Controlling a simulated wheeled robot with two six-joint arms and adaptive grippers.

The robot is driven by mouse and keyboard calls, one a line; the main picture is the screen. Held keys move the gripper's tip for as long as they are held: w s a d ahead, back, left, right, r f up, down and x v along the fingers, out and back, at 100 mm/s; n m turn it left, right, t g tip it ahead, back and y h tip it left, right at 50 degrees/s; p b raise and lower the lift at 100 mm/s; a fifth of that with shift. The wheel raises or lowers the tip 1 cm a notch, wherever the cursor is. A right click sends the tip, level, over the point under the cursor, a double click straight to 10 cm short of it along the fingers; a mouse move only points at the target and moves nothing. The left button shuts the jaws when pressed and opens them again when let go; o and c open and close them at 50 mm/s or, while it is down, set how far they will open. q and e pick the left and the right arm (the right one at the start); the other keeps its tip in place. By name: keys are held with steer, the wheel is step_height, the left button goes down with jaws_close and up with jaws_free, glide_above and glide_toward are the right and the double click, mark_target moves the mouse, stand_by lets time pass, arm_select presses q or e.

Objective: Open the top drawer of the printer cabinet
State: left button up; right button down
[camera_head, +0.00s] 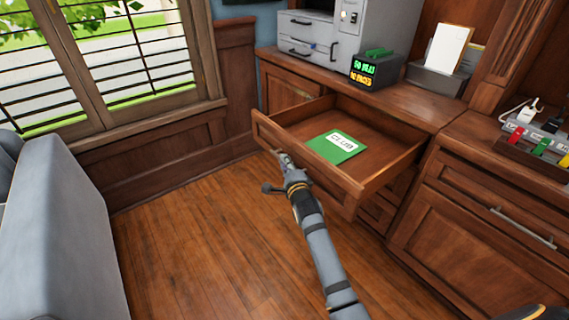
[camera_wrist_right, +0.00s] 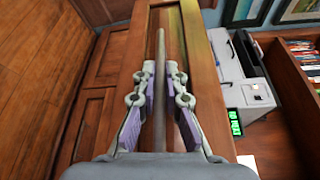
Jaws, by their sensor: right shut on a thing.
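The top drawer (camera_head: 385,152) of the wooden printer cabinet (camera_head: 425,112) is pulled well out, with its inside showing. A green card (camera_head: 328,150) with a white label lies in it. My right gripper (camera_head: 280,157) is at the drawer's front panel. In the right wrist view, my right gripper's fingers (camera_wrist_right: 160,85) are on both sides of the metal bar handle (camera_wrist_right: 160,45), shut on it. The handle is mostly hidden in the head view.
A grey printer (camera_head: 318,48) and a small lit display box (camera_head: 376,71) stand on the cabinet top. Other closed drawers and a cabinet (camera_head: 480,205) are at right. A grey sofa (camera_head: 55,230) is at left. Open wooden floor (camera_head: 200,240) lies between.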

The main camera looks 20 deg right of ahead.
steer(key=shift+f, duration=0.1)
steer(key=c, duration=1.4)
jaws_free()
steer(key=s, duration=0.7)
steer(key=shift+s+a+r, duration=0.15)
steer(key=shift+s+r, duration=0.15)
steer(key=shift+r, duration=0.05)
